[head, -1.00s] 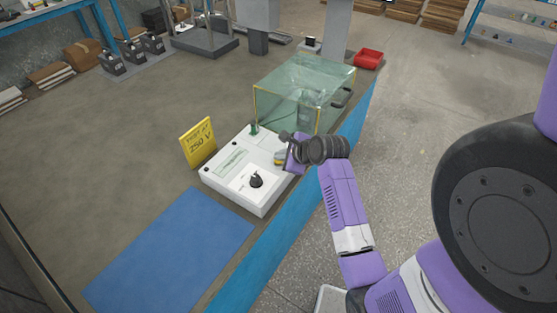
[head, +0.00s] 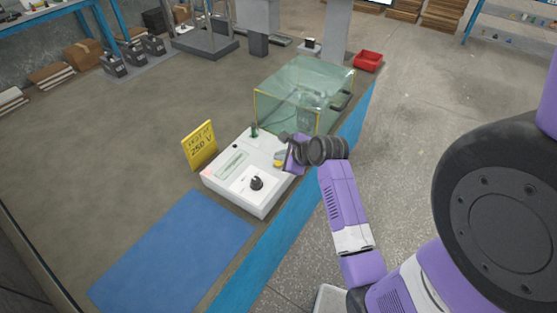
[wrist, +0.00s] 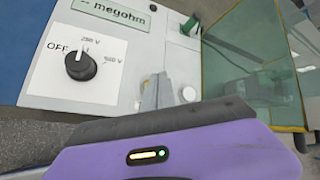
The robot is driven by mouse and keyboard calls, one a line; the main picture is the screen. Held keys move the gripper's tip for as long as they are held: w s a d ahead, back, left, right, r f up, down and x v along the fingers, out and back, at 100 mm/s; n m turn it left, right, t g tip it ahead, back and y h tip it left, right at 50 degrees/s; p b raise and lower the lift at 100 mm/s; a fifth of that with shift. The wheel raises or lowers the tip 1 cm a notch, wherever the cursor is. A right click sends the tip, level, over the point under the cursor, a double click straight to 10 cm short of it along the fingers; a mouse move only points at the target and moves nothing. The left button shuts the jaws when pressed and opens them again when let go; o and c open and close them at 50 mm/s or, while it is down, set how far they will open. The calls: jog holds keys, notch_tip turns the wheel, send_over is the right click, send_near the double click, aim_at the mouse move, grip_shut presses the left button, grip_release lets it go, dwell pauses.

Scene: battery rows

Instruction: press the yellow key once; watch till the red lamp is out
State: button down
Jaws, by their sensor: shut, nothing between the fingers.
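The white megohm tester (head: 238,187) lies on the bench, and its panel also shows in the wrist view (wrist: 110,90). Its black dial (wrist: 80,65) points to 250 V. The yellow key (head: 278,161) shows small at the tester's right side, partly behind my gripper; I cannot pick it out in the wrist view. My gripper (wrist: 156,92) is shut and empty, its fingertips low over the panel at the key; contact cannot be made out.
A yellow sign (head: 200,146) reading "TEST AT 250 V" stands left of the tester. A clear greenish case (head: 290,92) with yellow edges stands just behind it. A green terminal (wrist: 190,25) rises from the panel. A blue mat (head: 170,250) lies clear in front.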

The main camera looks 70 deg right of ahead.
aim_at(281, 165)
jog(key=shift+r, duration=0.2)
notch_tip(281, 165, up, 5)
jog(key=p, duration=0.6)
jog(key=shift+f, duration=0.1)
dwell(0.9)
